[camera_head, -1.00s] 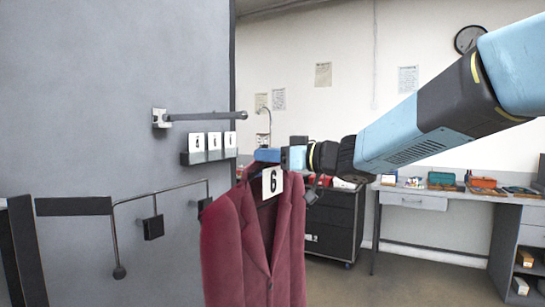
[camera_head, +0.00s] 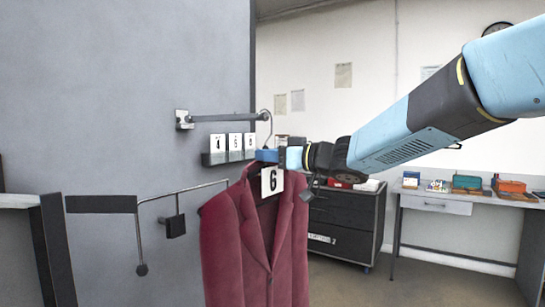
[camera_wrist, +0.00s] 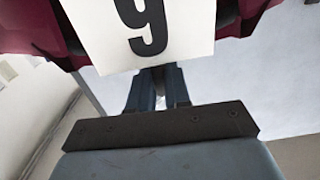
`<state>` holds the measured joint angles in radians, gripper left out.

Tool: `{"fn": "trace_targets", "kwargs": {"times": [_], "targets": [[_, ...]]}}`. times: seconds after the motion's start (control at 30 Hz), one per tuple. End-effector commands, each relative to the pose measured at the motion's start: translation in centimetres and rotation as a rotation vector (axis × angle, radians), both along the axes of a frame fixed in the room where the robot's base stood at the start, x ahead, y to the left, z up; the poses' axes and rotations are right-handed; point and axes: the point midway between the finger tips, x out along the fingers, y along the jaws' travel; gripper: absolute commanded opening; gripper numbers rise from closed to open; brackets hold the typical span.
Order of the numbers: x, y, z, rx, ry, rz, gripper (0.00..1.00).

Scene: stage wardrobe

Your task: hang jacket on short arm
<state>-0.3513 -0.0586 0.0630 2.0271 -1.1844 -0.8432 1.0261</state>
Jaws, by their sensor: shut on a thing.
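The maroon jacket (camera_head: 225,245) hangs upright below my gripper (camera_head: 268,155), with a white tag 6 (camera_head: 271,181) at its collar. The blue jaws are shut on the neck of its hanger, and a thin hanger hook (camera_head: 271,128) rises above them. A straight grey arm (camera_head: 225,118) with a round tip stands out from the wall panel. The hook overlaps its tip in the head view; I cannot tell whether they touch. In the wrist view the tag (camera_wrist: 150,30) is upside down and partly covers the fingers (camera_wrist: 155,88).
A lower bent rod (camera_head: 185,190) ends in a ball, with a dark block beside it. Cards (camera_head: 234,142) stand on a ledge under the straight arm. A black drawer cabinet (camera_head: 345,222) and a desk (camera_head: 435,204) with boxes stand behind on the right.

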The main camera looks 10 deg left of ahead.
Motion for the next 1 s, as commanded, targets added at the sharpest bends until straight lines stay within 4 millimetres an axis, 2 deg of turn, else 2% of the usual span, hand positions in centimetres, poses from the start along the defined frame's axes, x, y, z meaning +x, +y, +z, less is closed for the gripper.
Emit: {"fn": "trace_targets", "kwargs": {"times": [0.6,1.0], "targets": [[1.2,3.1,0.2,0.002,-0.002,0.001,0.00],[1.2,3.1,-0.2,0.002,-0.002,0.000,0.00]]}}
